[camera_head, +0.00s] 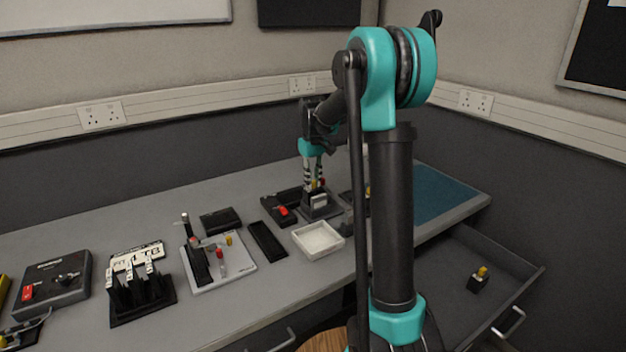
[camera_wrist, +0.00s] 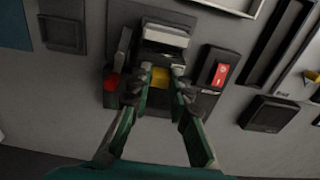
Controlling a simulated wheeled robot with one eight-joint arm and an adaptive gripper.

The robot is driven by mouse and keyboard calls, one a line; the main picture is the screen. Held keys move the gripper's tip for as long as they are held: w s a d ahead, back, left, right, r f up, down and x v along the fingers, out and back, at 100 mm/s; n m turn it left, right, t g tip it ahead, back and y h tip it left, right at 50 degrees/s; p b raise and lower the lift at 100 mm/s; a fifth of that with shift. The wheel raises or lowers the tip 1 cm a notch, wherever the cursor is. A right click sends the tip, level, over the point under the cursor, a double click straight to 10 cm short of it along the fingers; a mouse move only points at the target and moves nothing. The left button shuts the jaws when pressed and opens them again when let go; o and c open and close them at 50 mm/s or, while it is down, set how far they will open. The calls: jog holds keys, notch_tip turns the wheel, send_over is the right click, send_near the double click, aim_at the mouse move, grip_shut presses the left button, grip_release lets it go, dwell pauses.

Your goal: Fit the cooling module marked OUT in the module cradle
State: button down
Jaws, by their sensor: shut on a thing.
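The module cradle (camera_head: 320,212) is a dark block towards the back right of the bench, with a pale label on its front. It also shows in the wrist view (camera_wrist: 176,23). My gripper (camera_head: 314,180) points down at it. In the wrist view my gripper (camera_wrist: 163,75) is shut on the yellow grip (camera_wrist: 160,79) of a cooling module. The module's body is mostly hidden by the fingers and cradle, so I cannot tell how deep it sits. No OUT mark is readable. A lever with a red knob (camera_wrist: 111,82) stands beside the cradle.
A red rocker switch box (camera_wrist: 217,75) stands close beside the cradle. A white tray (camera_head: 319,252) is in front. An open drawer (camera_head: 440,275) at right holds another yellow-topped module (camera_head: 478,280). A blue mat (camera_head: 445,193) lies clear at the bench's right end.

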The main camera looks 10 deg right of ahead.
jog(key=shift+f, duration=0.15)
dwell(0.3)
jog(key=shift+f, duration=0.4)
jog(key=shift+f, duration=0.2)
jog(key=shift+f, duration=0.65)
dwell(0.4)
jog(key=c, duration=1)
grip_release()
jog(key=shift+r, duration=3.75)
